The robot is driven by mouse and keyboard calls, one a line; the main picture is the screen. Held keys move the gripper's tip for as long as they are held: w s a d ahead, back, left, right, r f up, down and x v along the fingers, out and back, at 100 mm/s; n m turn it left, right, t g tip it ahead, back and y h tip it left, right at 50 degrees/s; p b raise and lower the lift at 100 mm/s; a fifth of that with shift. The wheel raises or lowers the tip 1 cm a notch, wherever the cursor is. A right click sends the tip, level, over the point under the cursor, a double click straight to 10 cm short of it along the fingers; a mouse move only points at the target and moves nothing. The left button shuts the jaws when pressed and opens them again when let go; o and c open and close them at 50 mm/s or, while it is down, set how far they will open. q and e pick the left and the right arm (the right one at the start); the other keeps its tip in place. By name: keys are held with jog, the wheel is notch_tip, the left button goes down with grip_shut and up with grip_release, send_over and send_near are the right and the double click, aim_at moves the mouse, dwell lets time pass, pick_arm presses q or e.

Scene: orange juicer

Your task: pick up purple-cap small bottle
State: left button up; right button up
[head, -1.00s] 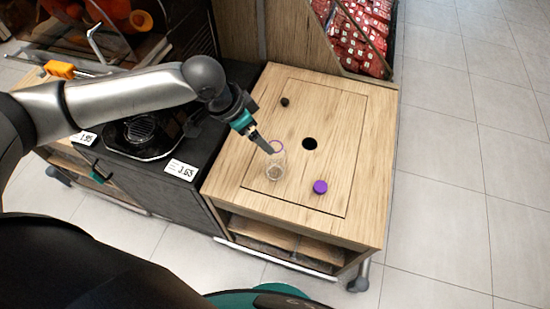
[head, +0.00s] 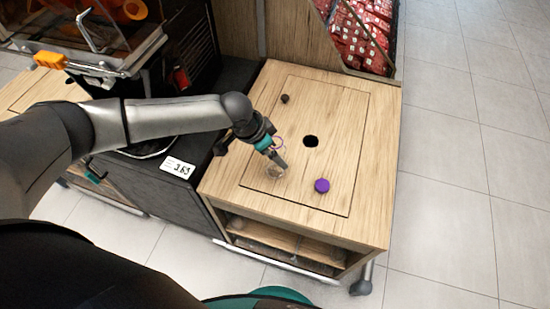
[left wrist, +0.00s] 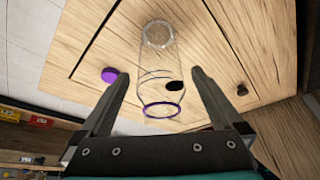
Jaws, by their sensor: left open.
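The small bottle (head: 273,172) is clear, with a purple ring at its open mouth, and stands upright on the wooden tabletop. In the left wrist view the bottle (left wrist: 152,68) lies between the two fingers of my left gripper (left wrist: 160,75), with gaps on both sides. My left gripper (head: 281,161) is open and at the bottle in the head view, partly covering it. The purple cap (head: 321,185) lies apart on the tabletop, right of the bottle; it also shows in the left wrist view (left wrist: 109,75). My right gripper is not in view.
The wooden cabinet top (head: 365,190) has a dark round hole (head: 311,141) and a small black knob (head: 285,98). A dark counter with a price tag (head: 178,168) adjoins it on the left. A bin of red packets (head: 355,35) stands behind. The tabletop's right side is clear.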

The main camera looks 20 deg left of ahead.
pick_arm(q)
jog(key=shift+x, duration=1.05)
jog(key=c, duration=1.4)
jog(key=shift+o, duration=0.2)
